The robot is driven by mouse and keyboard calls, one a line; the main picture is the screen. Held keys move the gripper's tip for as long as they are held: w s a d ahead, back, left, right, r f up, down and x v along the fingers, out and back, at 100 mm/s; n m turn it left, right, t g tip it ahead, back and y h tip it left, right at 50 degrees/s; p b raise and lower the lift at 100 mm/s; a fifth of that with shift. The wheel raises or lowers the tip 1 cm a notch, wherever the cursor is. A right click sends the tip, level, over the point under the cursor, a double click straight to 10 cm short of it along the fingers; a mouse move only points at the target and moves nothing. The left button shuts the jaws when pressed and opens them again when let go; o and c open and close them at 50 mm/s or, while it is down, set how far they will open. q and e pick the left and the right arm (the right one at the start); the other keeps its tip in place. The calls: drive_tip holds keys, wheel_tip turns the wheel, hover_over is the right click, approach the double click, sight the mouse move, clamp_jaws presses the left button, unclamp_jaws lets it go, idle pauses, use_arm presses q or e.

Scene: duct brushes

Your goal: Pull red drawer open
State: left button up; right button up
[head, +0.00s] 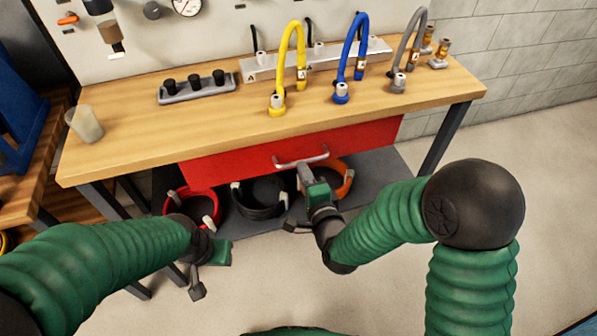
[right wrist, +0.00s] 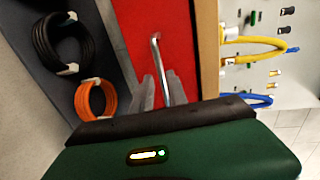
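The red drawer (head: 240,157) sits under the front edge of the wooden workbench and looks closed. Its metal bar handle (head: 290,163) is on the middle of its front. My right gripper (head: 303,172) is at the handle. In the right wrist view the red drawer front (right wrist: 188,45) shows, with the handle (right wrist: 155,50) running between the two fingers of my right gripper (right wrist: 160,88). The fingers look apart, one on each side of the bar; contact is not clear. My left gripper (head: 207,268) hangs low at the left, away from the drawer, its fingers unclear.
On the workbench (head: 225,115) stand yellow (head: 290,60), blue (head: 352,60) and grey hoses, a cup (head: 84,124) and a tray of black knobs (head: 197,90). Red (head: 193,206), black (head: 260,197) and orange (head: 340,180) coils lie on the shelf below. Floor in front is clear.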

drive_tip(key=x, duration=0.5)
drive_tip(key=shift+w+a+r+b, duration=0.1)
drive_tip(key=shift+w+a+b, duration=0.05)
drive_tip(key=shift+b, duration=0.15)
drive_tip(key=shift+c, duration=0.2)
clamp_jaws()
idle(0.9)
